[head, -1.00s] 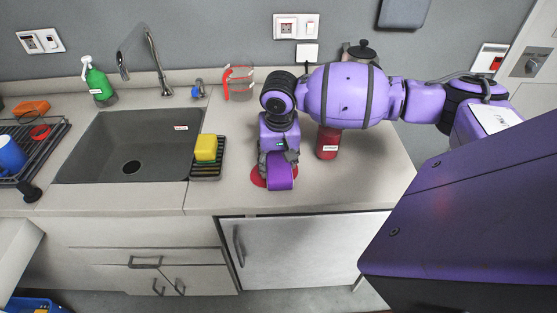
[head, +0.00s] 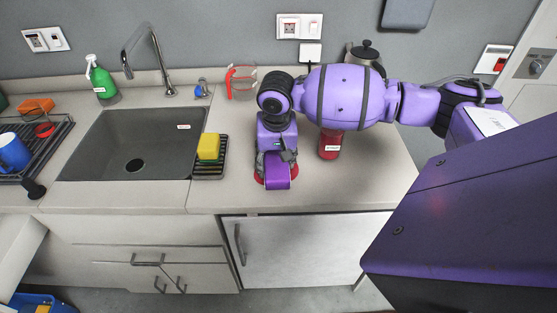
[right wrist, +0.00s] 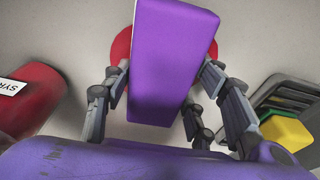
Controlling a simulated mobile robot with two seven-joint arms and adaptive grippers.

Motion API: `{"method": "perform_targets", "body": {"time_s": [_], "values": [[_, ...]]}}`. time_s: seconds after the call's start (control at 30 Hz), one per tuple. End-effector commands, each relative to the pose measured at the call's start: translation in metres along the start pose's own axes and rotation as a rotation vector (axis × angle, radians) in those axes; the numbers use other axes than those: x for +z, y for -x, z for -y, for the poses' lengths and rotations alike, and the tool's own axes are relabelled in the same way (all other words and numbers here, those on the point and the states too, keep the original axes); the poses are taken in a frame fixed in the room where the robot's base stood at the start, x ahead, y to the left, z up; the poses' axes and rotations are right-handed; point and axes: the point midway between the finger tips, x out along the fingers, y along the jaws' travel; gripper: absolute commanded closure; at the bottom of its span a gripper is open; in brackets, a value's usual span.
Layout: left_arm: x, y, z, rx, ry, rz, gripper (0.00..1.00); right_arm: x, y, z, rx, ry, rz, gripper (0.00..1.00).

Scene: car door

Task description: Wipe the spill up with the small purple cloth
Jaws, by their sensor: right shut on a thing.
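My right gripper (head: 275,160) points down over the worktop, right of the sink. It is shut on the small purple cloth (head: 278,182), a thick block-like pad that fills the space between the fingers in the right wrist view (right wrist: 174,62). The red spill (head: 260,174) lies under the cloth, its edges showing on both sides. In the right wrist view the spill (right wrist: 121,50) also shows on either side of the cloth, its middle hidden. I cannot tell whether the cloth touches the worktop. My left gripper is not in view.
A red labelled bottle (head: 330,145) stands close right of the gripper. A yellow sponge (head: 208,147) sits on a dark rack (head: 210,172) to the left, beside the sink (head: 130,140). A measuring jug (head: 242,83) stands behind. The worktop (head: 375,180) is clear at right.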

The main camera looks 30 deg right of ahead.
Motion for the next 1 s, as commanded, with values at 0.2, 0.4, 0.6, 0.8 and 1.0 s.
{"method": "perform_targets", "body": {"time_s": [0.2,0.4,0.6,0.8,1.0], "values": [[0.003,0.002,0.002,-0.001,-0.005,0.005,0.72,0.0,0.0,0.004,-0.001,0.0,-0.001,0.68],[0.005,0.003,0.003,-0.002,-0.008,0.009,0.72,0.0,0.0,0.008,-0.001,0.001,-0.001,0.68],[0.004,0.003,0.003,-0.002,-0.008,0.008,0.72,0.0,0.0,0.008,-0.001,0.0,-0.001,0.68],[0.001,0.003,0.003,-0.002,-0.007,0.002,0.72,0.0,0.001,0.005,0.0,0.0,-0.001,0.68],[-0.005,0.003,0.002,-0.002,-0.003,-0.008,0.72,-0.001,0.001,0.003,0.0,-0.001,-0.002,0.68]]}}
